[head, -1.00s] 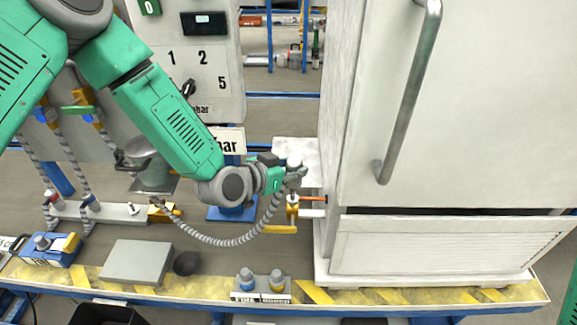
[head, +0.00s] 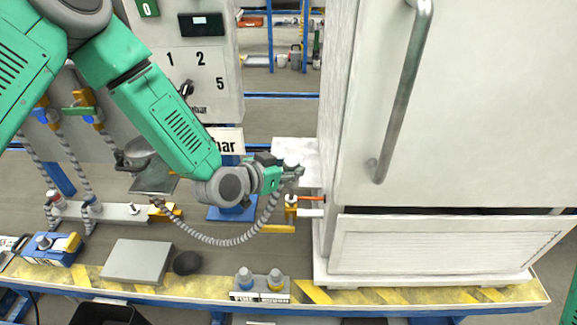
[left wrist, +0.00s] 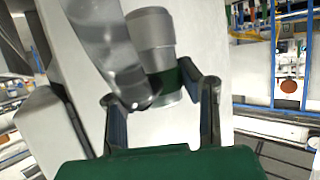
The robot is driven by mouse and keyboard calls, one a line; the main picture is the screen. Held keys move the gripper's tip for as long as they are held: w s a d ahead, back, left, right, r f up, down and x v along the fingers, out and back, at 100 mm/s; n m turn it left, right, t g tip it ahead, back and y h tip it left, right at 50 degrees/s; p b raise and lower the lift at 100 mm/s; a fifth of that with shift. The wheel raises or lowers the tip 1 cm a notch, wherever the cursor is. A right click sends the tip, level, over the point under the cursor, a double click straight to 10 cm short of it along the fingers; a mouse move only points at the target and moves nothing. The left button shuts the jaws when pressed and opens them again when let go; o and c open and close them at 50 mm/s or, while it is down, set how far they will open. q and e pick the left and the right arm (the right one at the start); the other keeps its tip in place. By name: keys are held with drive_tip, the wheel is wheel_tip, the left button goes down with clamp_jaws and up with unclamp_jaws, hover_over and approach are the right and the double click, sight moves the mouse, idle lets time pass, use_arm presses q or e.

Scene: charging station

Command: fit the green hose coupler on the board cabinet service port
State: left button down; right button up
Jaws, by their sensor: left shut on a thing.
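My left gripper (head: 292,172) is shut on the hose coupler, beside the left side of the large white cabinet (head: 450,100). In the left wrist view the coupler (left wrist: 152,45) is a grey cylinder with a dark green band between the fingers (left wrist: 160,98). A grey ribbed hose (head: 225,241) hangs from the gripper in a loop to a yellow fitting (head: 165,211) on the bench. Just below the gripper, a brass-yellow valve fitting (head: 291,207) with an orange-red stem stands by the cabinet side. I cannot tell whether the coupler touches a port. My right gripper is out of view.
A grey panel (head: 225,75) with numbers and a knob stands behind my left arm. The cabinet's long handle (head: 402,95) sticks out.

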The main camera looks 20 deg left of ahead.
use_arm(q)
drive_tip(key=shift+a, duration=0.5)
drive_tip(key=shift+d, duration=0.9)
drive_tip(key=shift+a, duration=0.1)
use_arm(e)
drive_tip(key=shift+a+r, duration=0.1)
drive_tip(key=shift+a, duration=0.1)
use_arm(q)
drive_tip(key=shift+a, duration=0.2)
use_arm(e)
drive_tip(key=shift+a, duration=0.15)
use_arm(q)
drive_tip(key=shift+d+f, duration=0.2)
drive_tip(key=shift+f, duration=0.05)
drive_tip(key=shift+f, duration=0.25)
drive_tip(key=shift+f+b, duration=0.1)
drive_tip(key=shift+b, duration=0.25)
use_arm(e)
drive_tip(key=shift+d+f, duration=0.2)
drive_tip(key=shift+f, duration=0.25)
use_arm(q)
drive_tip(key=shift+f, duration=0.1)
